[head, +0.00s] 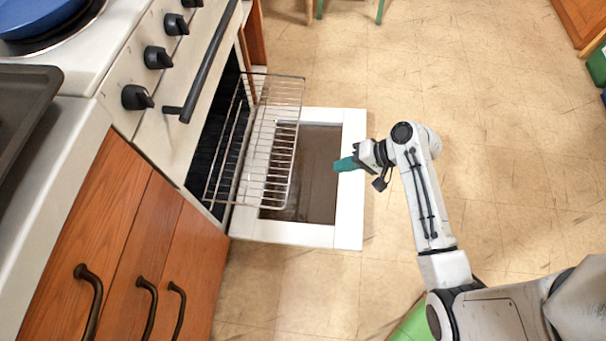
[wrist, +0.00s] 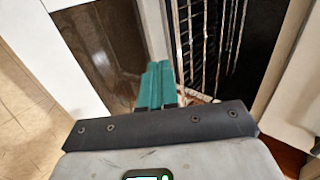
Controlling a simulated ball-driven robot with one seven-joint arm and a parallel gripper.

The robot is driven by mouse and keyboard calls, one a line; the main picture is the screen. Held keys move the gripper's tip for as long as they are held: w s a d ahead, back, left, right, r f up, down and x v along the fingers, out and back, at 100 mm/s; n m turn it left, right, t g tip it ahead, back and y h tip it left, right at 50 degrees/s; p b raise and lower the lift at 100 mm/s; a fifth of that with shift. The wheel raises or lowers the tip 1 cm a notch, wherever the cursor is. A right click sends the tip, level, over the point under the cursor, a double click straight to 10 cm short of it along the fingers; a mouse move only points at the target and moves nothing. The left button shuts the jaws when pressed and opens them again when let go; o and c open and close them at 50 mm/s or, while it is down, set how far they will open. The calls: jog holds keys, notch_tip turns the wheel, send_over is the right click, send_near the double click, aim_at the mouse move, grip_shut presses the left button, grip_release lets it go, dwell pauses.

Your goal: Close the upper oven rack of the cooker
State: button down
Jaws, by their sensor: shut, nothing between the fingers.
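The cooker (head: 178,110) stands at the left with its oven door (head: 346,190) folded down flat. A wire oven rack (head: 262,140) is pulled partly out of the dark oven opening and hangs over the open door. In the wrist view the rack (wrist: 203,40) shows at the upper right, beyond the fingertips. My gripper (head: 338,165) is above the door's outer part, to the right of the rack's front edge and apart from it in the head view. Its teal fingers (wrist: 155,82) are shut together and hold nothing.
Wooden cabinets (head: 120,235) with dark handles stand beside the cooker. The cooker's front carries black knobs (head: 137,97) and a long dark bar handle (head: 205,65). Open tiled floor (head: 480,110) lies right of the oven door. A green object (head: 412,322) is partly hidden below my arm.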

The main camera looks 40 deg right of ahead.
jog(key=w+a+r+b+x, duration=0.1)
jog(key=b+x, duration=0.3)
jog(key=x, duration=0.9)
jog(key=shift+w+r, duration=0.2)
jog(key=shift+r, duration=0.25)
jog(key=b, duration=0.2)
send_near(208, 163)
jog(key=x, duration=0.7)
jog(key=shift+f, duration=0.35)
jog(key=shift+w+a+r, duration=0.15)
jog(key=shift+w, duration=0.05)
